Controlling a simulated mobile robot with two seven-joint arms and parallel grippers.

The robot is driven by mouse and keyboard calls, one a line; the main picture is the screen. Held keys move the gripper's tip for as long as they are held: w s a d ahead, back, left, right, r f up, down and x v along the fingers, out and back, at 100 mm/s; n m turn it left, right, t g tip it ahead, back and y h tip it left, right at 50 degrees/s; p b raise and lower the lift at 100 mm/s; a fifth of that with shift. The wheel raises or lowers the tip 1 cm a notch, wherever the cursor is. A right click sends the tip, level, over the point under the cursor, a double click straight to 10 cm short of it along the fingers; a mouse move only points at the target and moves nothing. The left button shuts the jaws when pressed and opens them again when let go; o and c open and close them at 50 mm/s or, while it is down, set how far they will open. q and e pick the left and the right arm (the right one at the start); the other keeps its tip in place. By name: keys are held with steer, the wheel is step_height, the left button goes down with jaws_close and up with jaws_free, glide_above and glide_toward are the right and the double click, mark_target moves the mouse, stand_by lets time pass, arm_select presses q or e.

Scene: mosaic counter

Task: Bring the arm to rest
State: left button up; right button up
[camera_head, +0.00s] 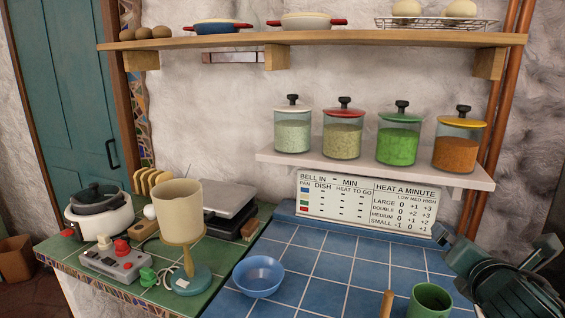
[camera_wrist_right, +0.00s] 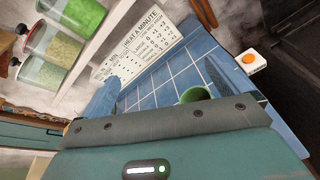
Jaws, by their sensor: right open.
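My right gripper (camera_head: 450,258) reaches in from the right edge of the head view, above the right end of the blue-tiled counter (camera_head: 335,268). Its two fingers stand apart with nothing between them; they also show in the right wrist view (camera_wrist_right: 160,90). A green mug (camera_head: 430,300) stands on the counter close below the gripper, apart from it as far as I can tell; it also shows in the wrist view (camera_wrist_right: 195,94). My left gripper is not in view.
A blue bowl (camera_head: 258,276) sits on the counter, and a wooden handle (camera_head: 387,303) shows at the bottom edge. A menu board (camera_head: 365,203) leans at the back. Jars fill the white shelf (camera_head: 370,170).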

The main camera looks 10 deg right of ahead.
steer(key=s+a+f+m+g+y, duration=0.1)
steer(key=s+a+f+m, duration=0.1)
steer(key=f, duration=0.3)
steer(key=s+a+f+m+g+y, duration=0.1)
steer(key=s+a+f+m+g, duration=0.1)
steer(key=f+m, duration=0.2)
steer(key=s+a+f+m+g+y, duration=0.1)
steer(key=s+a+f+m, duration=0.1)
steer(key=f, duration=0.4)
steer(key=shift+f+m+g, duration=0.25)
steer(key=shift+m+g, duration=0.05)
steer(key=shift+m, duration=0.4)
steer(key=s+a+f+m+g+y, duration=0.4)
steer(key=s+a+f+m+g, duration=0.1)
steer(key=s+a+f+m, duration=0.75)
steer(key=w+a+f+t+y, duration=0.2)
steer(key=w+a+f+t, duration=0.2)
steer(key=w+f+t, duration=0.1)
steer(key=shift+a+f+t+y, duration=0.35)
steer(key=shift+f+t, duration=0.45)
steer(key=shift+f, duration=0.4)
